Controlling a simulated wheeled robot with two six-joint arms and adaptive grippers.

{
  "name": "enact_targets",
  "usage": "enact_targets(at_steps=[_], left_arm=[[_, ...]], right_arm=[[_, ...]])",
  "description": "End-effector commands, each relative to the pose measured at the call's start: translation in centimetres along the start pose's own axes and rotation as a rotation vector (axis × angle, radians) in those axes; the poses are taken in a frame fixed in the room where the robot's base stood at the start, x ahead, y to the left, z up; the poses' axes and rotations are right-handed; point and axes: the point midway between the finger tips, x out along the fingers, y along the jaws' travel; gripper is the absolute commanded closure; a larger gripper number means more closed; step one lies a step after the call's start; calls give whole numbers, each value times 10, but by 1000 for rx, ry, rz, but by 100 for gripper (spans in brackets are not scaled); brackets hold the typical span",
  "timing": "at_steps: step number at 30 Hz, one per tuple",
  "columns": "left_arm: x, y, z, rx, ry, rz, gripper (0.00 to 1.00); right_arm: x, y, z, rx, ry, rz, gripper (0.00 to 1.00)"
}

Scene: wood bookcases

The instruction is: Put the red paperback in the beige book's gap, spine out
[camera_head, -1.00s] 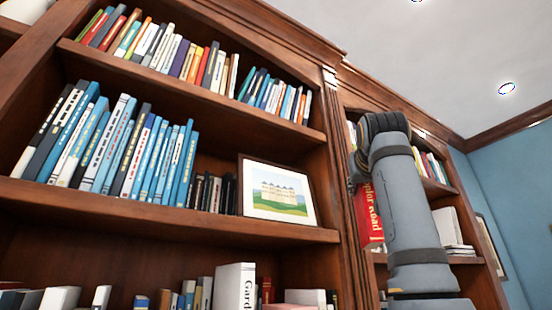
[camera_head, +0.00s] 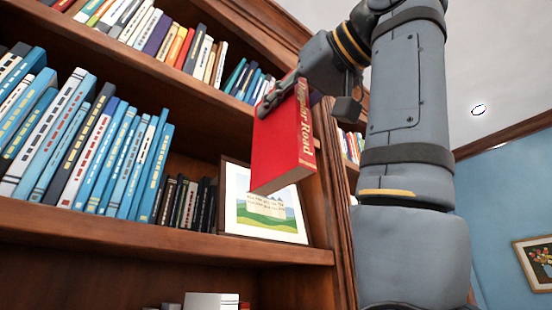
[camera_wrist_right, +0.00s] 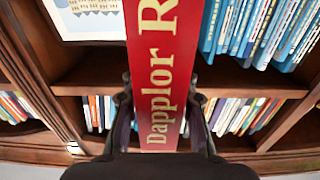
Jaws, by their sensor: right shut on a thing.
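The red paperback (camera_head: 276,145) is held upright but tilted, in front of the bookcase, with its lettered spine facing the right side of the head view. My right gripper (camera_head: 283,92) is shut on its upper part. In the right wrist view the spine of the red paperback (camera_wrist_right: 162,70) runs between the two fingers (camera_wrist_right: 160,88). A beige book (camera_head: 221,63) stands at the right end of a row on the upper shelf. A narrow gap shows between it and the teal books (camera_head: 236,76). My left gripper is out of view.
A framed castle picture (camera_head: 265,208) leans on the middle shelf, behind and below the paperback. Blue books (camera_head: 120,165) and dark books (camera_head: 185,200) fill that shelf to the left. A wooden upright (camera_head: 338,225) stands to the right.

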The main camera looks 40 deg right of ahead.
Motion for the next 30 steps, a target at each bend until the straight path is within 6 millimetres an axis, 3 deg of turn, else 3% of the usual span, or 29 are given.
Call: enact_targets(at_steps=[5,14,30], left_arm=[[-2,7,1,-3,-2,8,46],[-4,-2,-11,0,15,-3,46],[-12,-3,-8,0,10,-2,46]], right_arm=[[9,-1,0,-3,-4,3,100],[44,-1,2,-2,-3,3,100],[106,-1,6,-2,-3,3,100]])
